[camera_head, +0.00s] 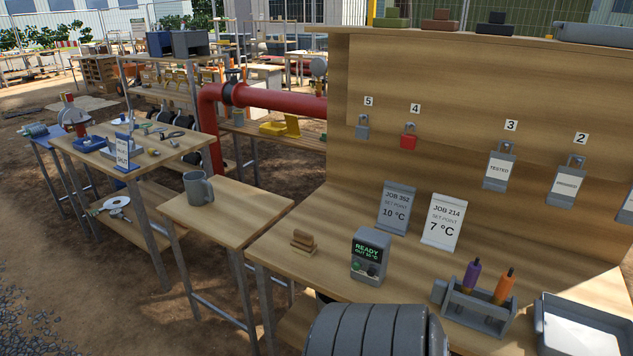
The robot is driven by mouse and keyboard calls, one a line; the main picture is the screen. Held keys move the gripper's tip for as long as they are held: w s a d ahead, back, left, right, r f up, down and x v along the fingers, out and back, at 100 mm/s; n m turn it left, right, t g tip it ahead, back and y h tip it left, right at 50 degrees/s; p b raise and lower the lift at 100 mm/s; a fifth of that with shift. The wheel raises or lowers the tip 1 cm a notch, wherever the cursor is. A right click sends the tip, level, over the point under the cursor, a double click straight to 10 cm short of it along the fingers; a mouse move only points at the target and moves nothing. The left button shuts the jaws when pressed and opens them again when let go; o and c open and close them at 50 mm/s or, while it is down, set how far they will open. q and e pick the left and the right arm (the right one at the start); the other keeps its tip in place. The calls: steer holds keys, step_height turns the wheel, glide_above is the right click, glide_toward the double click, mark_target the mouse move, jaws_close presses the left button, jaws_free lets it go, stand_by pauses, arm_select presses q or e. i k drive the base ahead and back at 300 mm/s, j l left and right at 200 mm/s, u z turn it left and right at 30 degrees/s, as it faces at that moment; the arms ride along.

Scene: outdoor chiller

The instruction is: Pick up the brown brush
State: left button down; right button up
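A small brown, block-shaped object (303,241), which looks like a brush with a wooden back, lies on the wooden bench (285,262) to the left of the grey READY display box. A reddish-brown block with a raised grip (440,21) sits on the top shelf, between a green one (391,18) and a black one (495,23). They have a similar brush-like shape, but bristles are too small to make out on any of them. Neither of my grippers is in view.
The display box (370,256), two job signs (443,222), a grey holder (478,310) with purple and orange tools, and a grey tray (540,310) stand on the bench. A grey mug (198,188) stands on the lower side table (235,212). Tagged padlocks (500,167) hang on the back panel.

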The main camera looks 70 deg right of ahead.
mark_target(303, 243)
steer(key=z, duration=2.25)
